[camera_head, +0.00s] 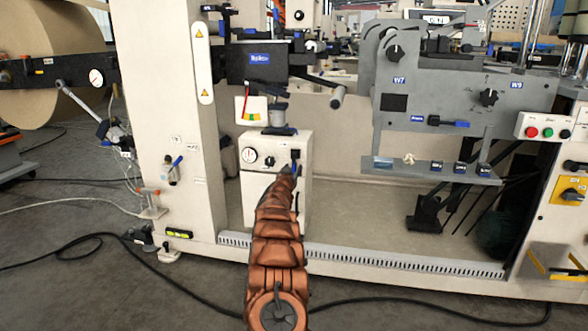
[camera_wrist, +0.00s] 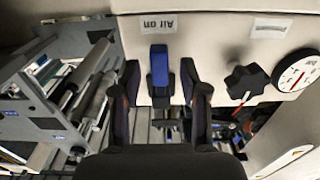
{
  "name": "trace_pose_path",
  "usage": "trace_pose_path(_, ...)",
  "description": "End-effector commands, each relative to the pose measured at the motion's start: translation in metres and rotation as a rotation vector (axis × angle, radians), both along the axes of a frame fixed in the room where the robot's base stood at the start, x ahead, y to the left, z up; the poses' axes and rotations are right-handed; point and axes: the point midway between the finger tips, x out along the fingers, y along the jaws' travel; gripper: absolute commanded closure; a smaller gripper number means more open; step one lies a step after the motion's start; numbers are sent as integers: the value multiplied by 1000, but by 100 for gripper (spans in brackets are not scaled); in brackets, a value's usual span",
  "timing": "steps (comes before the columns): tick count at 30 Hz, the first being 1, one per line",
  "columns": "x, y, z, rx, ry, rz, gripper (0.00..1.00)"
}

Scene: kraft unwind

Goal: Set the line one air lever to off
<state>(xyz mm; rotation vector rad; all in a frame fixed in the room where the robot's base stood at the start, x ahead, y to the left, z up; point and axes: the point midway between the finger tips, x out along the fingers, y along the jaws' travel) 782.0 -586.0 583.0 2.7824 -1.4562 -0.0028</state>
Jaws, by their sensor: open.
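A blue lever (camera_wrist: 160,66) hangs on a pale cabinet face in the wrist view, just below a small label (camera_wrist: 158,25) that seems to begin with "Air". My gripper (camera_wrist: 159,74) is open, one dark finger on each side of the lever. Small gaps seem to show on both sides, so I see no grip; contact cannot be told. In the head view my arm reaches up to the white cabinet (camera_head: 262,157), and its end covers most of the lever area. The blue of the lever shows a little there (camera_head: 296,168).
A black knob (camera_wrist: 247,81) and a round gauge (camera_wrist: 297,74) sit right of the lever in the wrist view. Another blue-handled valve (camera_head: 176,161) is on the column. A grey machine (camera_head: 450,90) stands right. Cables (camera_head: 100,240) cross the floor.

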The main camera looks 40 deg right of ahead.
Motion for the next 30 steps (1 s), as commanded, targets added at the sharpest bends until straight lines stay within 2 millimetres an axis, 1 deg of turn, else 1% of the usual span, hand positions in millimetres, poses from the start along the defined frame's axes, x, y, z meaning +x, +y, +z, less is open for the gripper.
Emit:
trace_pose_path(1,0,-6,2,-4,2,-5,56)
trace_pose_path(3,2,-10,3,-6,2,-7,56)
trace_pose_path(10,9,-18,2,-3,-1,-6,56)
trace_pose_path(15,13,-19,1,-2,-2,-1,56)
trace_pose_path(25,13,-19,0,-1,-3,0,56)
trace_pose_path(30,13,-19,0,-1,-3,0,74)
